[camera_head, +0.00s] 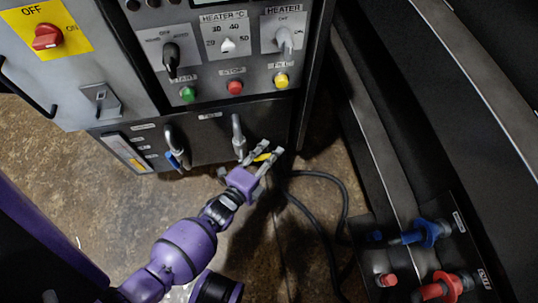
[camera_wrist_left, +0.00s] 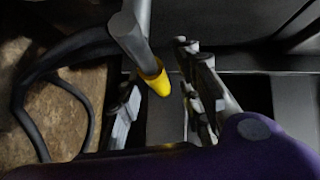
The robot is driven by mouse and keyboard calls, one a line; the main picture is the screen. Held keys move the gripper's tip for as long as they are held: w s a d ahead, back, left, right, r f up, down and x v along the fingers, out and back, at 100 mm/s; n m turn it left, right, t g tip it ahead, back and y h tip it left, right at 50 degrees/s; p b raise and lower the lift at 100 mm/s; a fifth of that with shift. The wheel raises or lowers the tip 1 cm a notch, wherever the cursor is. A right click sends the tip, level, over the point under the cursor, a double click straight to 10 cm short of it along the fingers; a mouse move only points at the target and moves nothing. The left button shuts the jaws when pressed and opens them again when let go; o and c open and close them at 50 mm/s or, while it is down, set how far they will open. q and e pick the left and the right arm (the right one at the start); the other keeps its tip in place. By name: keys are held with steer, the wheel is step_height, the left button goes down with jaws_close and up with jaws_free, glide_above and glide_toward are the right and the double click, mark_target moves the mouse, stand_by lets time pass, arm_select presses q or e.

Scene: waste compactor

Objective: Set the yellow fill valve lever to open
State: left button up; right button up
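The yellow fill valve lever (camera_head: 262,157) shows as a small yellow piece below a grey pipe on the lower panel of the machine. In the left wrist view it is a yellow sleeve (camera_wrist_left: 156,80) at the end of the grey pipe. My left gripper (camera_head: 267,150) is at the lever with its fingers spread. In the left wrist view the yellow piece lies between the two fingers of the gripper (camera_wrist_left: 160,88), with gaps visible; contact is not clear. The fingers partly hide the lever in the head view. My right gripper is not in view.
A blue-handled valve (camera_head: 175,160) is left of the lever. Green (camera_head: 187,93), red (camera_head: 235,87) and yellow (camera_head: 281,80) buttons sit above. A black hose (camera_head: 335,195) curves to the right. Blue (camera_head: 425,234) and red (camera_head: 443,288) fittings stand at lower right.

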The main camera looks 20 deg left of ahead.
arm_select(q)
jaws_close()
